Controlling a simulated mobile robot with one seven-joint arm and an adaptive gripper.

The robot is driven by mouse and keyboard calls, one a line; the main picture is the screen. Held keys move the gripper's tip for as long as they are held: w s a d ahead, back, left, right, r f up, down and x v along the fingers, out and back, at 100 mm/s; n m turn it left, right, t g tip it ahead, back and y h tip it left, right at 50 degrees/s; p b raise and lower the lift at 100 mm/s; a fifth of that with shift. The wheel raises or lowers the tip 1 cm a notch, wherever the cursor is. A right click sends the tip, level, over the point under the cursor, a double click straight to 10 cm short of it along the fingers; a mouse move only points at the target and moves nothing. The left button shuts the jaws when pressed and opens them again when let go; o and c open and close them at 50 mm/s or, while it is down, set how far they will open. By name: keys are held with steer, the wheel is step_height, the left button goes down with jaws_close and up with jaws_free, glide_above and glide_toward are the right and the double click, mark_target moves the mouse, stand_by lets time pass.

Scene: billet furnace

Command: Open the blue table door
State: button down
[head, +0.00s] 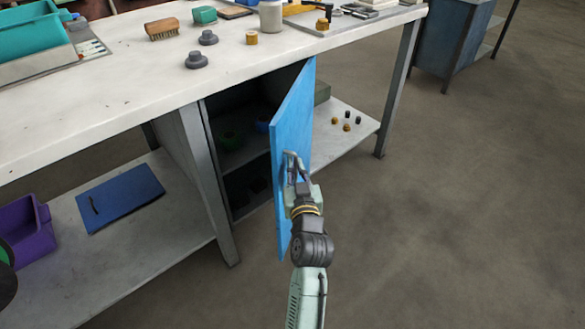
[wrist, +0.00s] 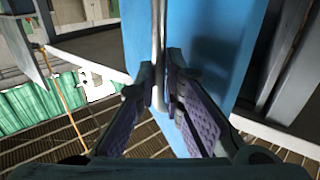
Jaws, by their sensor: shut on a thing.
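The blue table door (head: 293,115) stands swung out from the cabinet under the white-topped workbench, and the dark cabinet inside (head: 237,130) shows to its left. My gripper (head: 295,180) is at the outer face of the door, on its handle. In the wrist view, the blue door (wrist: 215,35) fills the middle, and the pale upright handle bar (wrist: 158,50) runs down between the two fingers of my gripper (wrist: 164,95). The fingers are shut on the bar. In the head view my gripper partly hides the handle.
The workbench top (head: 100,95) holds grey knobs (head: 196,60), a brush (head: 162,29) and a teal bin (head: 30,45). A bench leg (head: 205,180) stands left of the door. A lower shelf (head: 345,150) lies behind the door. The floor (head: 450,200) at right is clear.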

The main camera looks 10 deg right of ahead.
steer(key=shift+d+r, duration=0.15)
steer(key=c, duration=2)
jaws_free()
steer(key=shift+w, duration=0.1)
steer(key=o, duration=0.3)
step_height(320, 180, up, 10)
steer(key=shift+w+r, duration=0.1)
steer(key=shift+w, duration=0.05)
step_height(320, 180, down, 8)
steer(key=a+r+g+y, duration=0.1)
steer(key=g, duration=0.2)
steer(key=shift+s+d+f, duration=0.2)
steer(key=shift+s+d, duration=0.6)
steer(key=shift+s, duration=1.2)
steer(key=shift+s+d+f, duration=0.2)
steer(key=shift+s+d, duration=0.65)
steer(key=shift+s, duration=1.2)
steer(key=shift+s+d+f, duration=0.2)
steer(key=shift+s+d, duration=0.6)
steer(key=shift+s, duration=1.2)
